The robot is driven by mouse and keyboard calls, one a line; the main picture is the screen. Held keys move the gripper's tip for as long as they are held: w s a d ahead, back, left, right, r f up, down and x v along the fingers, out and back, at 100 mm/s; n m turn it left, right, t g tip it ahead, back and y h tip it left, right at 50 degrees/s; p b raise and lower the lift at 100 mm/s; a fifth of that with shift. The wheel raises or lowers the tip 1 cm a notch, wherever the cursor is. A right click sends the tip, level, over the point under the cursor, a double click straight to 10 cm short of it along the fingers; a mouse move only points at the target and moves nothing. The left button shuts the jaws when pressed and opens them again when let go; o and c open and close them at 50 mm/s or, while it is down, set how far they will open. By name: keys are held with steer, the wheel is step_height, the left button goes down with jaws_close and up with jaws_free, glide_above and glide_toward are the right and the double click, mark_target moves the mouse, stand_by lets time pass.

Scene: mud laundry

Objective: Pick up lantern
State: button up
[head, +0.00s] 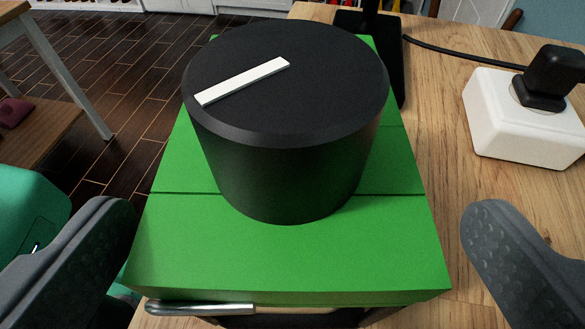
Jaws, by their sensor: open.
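The lantern (290,245) appears to be the green, flat-topped body with a large black round knob (285,130) on top. The knob has a white pointer strip. I see it from above and close up, so its lower part is hidden. A silver metal piece (200,308) shows at its near edge; I cannot tell if it is part of the lantern. My gripper (298,208) is open, with one grey padded finger to the left of the green body and one to the right. Nothing is seen held between them.
A wooden tabletop (430,200) lies to the right. It carries a white box with a black plug (525,115), and a black cable (450,52) runs behind. A teal object (30,225) is at the left. Dark floor (110,70) and another table (40,130) lie beyond.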

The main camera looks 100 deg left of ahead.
steer(key=shift+x, duration=2.7)
steer(key=shift+s+d+f, duration=0.1)
steer(key=c, duration=1.8)
